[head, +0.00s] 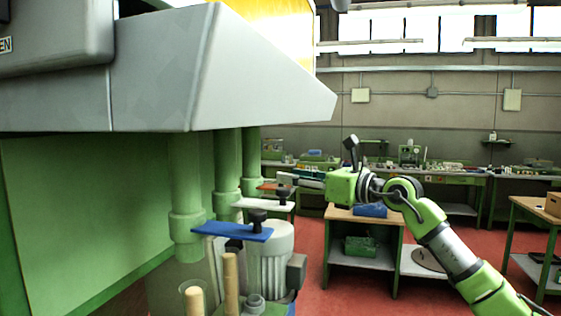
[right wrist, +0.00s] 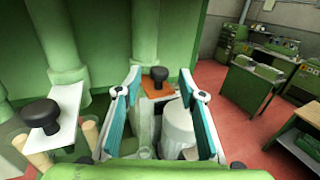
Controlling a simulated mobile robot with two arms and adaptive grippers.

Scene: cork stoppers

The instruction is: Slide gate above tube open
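Three green tubes hang under the grey hopper, each with a sliding gate plate bearing a black knob. The blue gate (head: 232,231) is nearest, the white gate (head: 262,205) is in the middle, and the orange gate (head: 268,187) is farthest. In the right wrist view the orange gate (right wrist: 157,90) with its black knob (right wrist: 159,73) shows ahead between the fingers, and the white gate (right wrist: 56,118) is at left. My right gripper (head: 297,178) is open beside the orange gate; its teal-padded fingers (right wrist: 161,84) are spread with nothing visibly held. My left gripper is not in view.
A grey motor (head: 265,255) stands below the gates, with wooden rods (head: 230,280) near the front tube. The hopper (head: 200,70) overhangs the tubes. A workbench (head: 365,217) stands behind my right arm, and red floor is open around it.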

